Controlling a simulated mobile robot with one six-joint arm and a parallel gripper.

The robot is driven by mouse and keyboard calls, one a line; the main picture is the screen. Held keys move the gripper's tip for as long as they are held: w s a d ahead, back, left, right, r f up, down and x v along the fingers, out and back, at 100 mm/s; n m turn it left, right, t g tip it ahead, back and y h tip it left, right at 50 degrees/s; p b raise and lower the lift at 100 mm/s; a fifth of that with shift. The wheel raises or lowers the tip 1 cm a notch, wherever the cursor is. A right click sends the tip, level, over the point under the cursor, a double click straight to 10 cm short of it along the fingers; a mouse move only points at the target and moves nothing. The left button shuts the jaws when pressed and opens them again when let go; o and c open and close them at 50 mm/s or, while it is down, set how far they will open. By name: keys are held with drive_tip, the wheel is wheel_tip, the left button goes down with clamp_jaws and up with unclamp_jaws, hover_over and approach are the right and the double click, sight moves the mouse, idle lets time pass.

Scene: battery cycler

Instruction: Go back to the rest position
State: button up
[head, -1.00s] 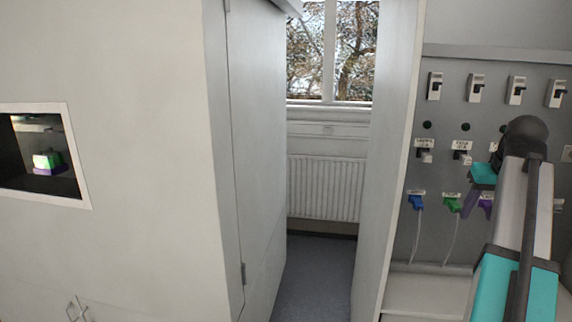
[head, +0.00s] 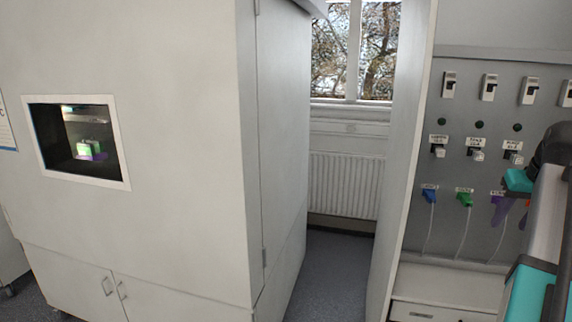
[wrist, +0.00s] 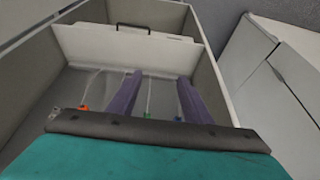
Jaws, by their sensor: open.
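My gripper (wrist: 157,88) is open and empty in the wrist view, its two purple fingers apart. In the head view my gripper (head: 502,208) is at the right, partly behind my teal arm link, in front of the grey socket panel (head: 465,95). A blue plug (head: 430,195) and a green plug (head: 464,199) with pale cables are on the panel, left of my gripper. An orange plug (wrist: 83,108) also shows in the wrist view.
A large white cabinet (head: 180,200) with a small window (head: 82,145) fills the left. A narrow floor gap (head: 330,270) leads to a radiator (head: 345,185). A white side wall (head: 405,150) borders the panel. A drawer (head: 440,312) is below it.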

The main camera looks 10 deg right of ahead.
drive_tip(key=w+a+f+n+g+y+b, duration=0.1)
drive_tip(key=w+a+f, duration=0.45)
drive_tip(key=f, duration=0.45)
drive_tip(key=w+a+f+n+g+y+b, duration=0.15)
drive_tip(key=w+a+f, duration=0.35)
drive_tip(key=f, duration=0.5)
drive_tip(key=s+a+f+n+g+b, duration=0.1)
drive_tip(key=a+f, duration=0.5)
drive_tip(key=f, duration=0.3)
drive_tip(key=s+a+f+g+y+b, duration=0.1)
drive_tip(key=a+f, duration=0.5)
drive_tip(key=f, duration=0.2)
drive_tip(key=a+f+n+g, duration=0.1)
drive_tip(key=a+f, duration=0.4)
drive_tip(key=f, duration=0.4)
drive_tip(key=s+a+f+g+b, duration=0.1)
drive_tip(key=s+a+f, duration=0.35)
drive_tip(key=f, duration=0.25)
drive_tip(key=s+a+f+n+g+b, duration=0.1)
drive_tip(key=s+a+f, duration=0.35)
drive_tip(key=f, duration=0.25)
drive_tip(key=s+a+f+g+b, duration=0.1)
drive_tip(key=s+a+f+g, duration=0.1)
drive_tip(key=s+a+f, duration=0.4)
drive_tip(key=s+a+f+m+h+b, duration=0.1)
drive_tip(key=s+a+f+h, duration=0.1)
drive_tip(key=s+f, duration=1.4)
drive_tip(key=shift+s+a, duration=0.45)
drive_tip(key=shift+a, duration=0.2)
